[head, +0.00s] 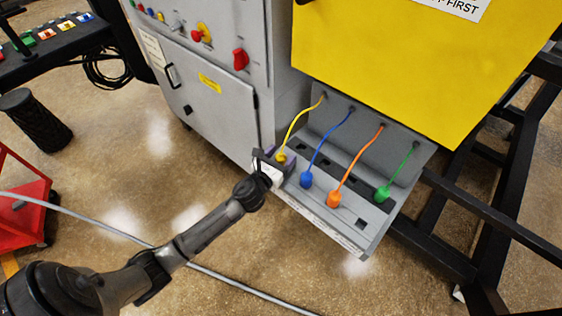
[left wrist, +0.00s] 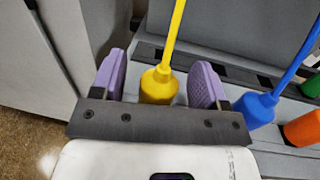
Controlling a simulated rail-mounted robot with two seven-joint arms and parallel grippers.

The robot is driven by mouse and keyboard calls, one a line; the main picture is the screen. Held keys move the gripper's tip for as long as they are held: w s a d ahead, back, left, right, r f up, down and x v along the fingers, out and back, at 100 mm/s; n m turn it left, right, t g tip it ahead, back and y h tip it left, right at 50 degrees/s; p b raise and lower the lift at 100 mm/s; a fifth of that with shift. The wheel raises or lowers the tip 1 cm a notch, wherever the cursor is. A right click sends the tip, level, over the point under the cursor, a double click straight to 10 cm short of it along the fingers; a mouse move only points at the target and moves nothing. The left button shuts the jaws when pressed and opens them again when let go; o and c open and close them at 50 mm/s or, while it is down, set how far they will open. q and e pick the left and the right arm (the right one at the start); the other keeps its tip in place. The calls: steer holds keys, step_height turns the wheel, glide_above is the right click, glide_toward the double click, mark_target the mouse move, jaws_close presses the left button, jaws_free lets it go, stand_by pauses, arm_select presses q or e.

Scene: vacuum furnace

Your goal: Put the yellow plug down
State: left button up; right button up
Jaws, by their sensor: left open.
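The yellow plug (head: 281,158) stands at the left end of the grey panel shelf (head: 345,236), with its yellow cable running up to the panel's back. In the left wrist view the yellow plug (left wrist: 159,86) sits between the two purple fingers of my left gripper (left wrist: 162,80). The fingers are apart, with a gap on each side of the plug. The plug's lower end is hidden behind the gripper's dark bar. My left gripper (head: 275,160) reaches the shelf from the lower left in the head view. My right gripper is not in view.
A blue plug (head: 306,180), an orange plug (head: 334,199) and a green plug (head: 382,193) stand to the right along the shelf, each on its cable. A yellow panel (head: 420,65) overhangs them. A grey cabinet (head: 205,95) stands close on the left.

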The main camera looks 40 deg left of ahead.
arm_select(q)
steer(key=c, duration=1.1)
